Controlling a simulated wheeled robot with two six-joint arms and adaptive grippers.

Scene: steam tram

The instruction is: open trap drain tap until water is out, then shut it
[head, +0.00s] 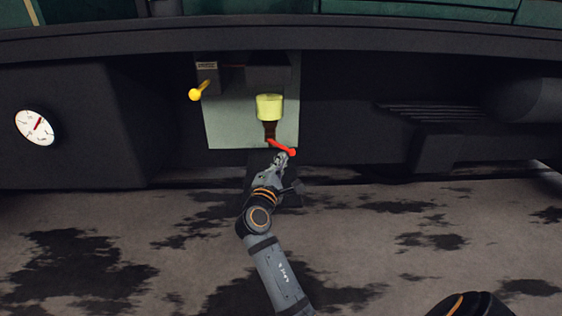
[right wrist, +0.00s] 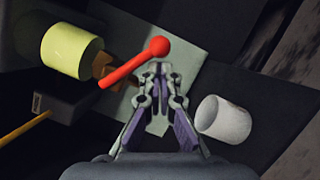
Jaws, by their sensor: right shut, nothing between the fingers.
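The drain tap has a red lever with a round knob (head: 280,147), slanting down to the right below a pale yellow-green cylinder (head: 269,106), apparently the trap. In the right wrist view the red lever (right wrist: 135,64) runs from a brown fitting (right wrist: 110,72) beneath the cylinder (right wrist: 73,52). My right gripper (head: 283,157) is shut and empty, its tips close beside the red knob; in the right wrist view the tips (right wrist: 160,72) lie just below the knob. Whether they touch is unclear. No flowing water shows. My left gripper is not in view.
A white cup-like cylinder (right wrist: 224,119) stands right of the fingers in the right wrist view. A yellow-knobbed lever (head: 197,92) is at the upper left of the grey panel (head: 225,125). A round gauge (head: 35,126) sits far left. The stained floor (head: 400,260) looks clear.

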